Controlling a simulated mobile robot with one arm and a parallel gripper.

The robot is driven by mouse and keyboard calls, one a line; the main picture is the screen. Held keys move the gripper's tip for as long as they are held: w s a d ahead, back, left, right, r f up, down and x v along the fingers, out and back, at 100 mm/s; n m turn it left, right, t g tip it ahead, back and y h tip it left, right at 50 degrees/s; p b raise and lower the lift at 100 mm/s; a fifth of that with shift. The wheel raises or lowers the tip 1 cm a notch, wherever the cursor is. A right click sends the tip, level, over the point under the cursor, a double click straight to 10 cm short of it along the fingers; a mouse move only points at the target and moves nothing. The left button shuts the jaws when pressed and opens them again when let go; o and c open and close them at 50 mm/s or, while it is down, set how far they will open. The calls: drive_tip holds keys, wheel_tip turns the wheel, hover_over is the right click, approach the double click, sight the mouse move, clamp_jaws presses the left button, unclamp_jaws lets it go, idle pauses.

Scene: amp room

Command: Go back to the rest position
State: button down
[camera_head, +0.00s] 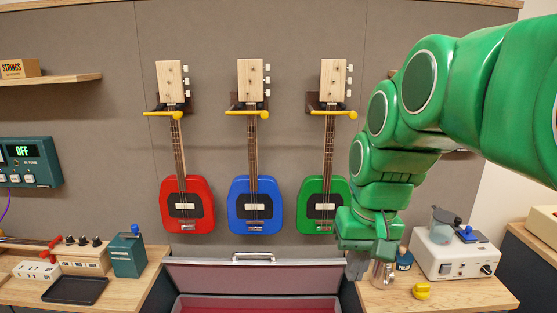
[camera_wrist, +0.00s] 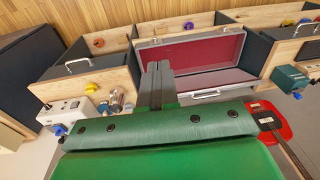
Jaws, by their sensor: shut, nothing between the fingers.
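My gripper (camera_head: 357,266) hangs at the end of my green arm, at the right of the head view, over the left part of the right-hand bench. In the wrist view the gripper (camera_wrist: 157,68) has its two dark fingers together, with nothing between them. A metal cylindrical object (camera_head: 382,273) is beside the gripper in the head view, partly hidden by it. It also shows in the wrist view (camera_wrist: 117,100), apart from the fingers.
Red (camera_head: 187,205), blue (camera_head: 254,206) and green (camera_head: 322,206) guitars hang on the wall. An open case (camera_head: 250,276) with red lining stands between the benches. A white device (camera_head: 455,257) and a yellow object (camera_head: 421,291) are on the right bench. A dark tray (camera_head: 76,290) lies left.

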drive_tip(key=s+d+f+g, duration=0.1)
drive_tip(key=s+f, duration=0.5)
drive_tip(key=s, duration=0.3)
drive_tip(key=s+d+f+g+h, duration=0.1)
drive_tip(key=s+f, duration=0.6)
drive_tip(key=s, duration=0.2)
drive_tip(key=shift+f+m+g, duration=0.15)
drive_tip(key=shift+m+g, duration=0.15)
drive_tip(key=shift+g, duration=0.1)
drive_tip(key=c, duration=1.8)
unclamp_jaws()
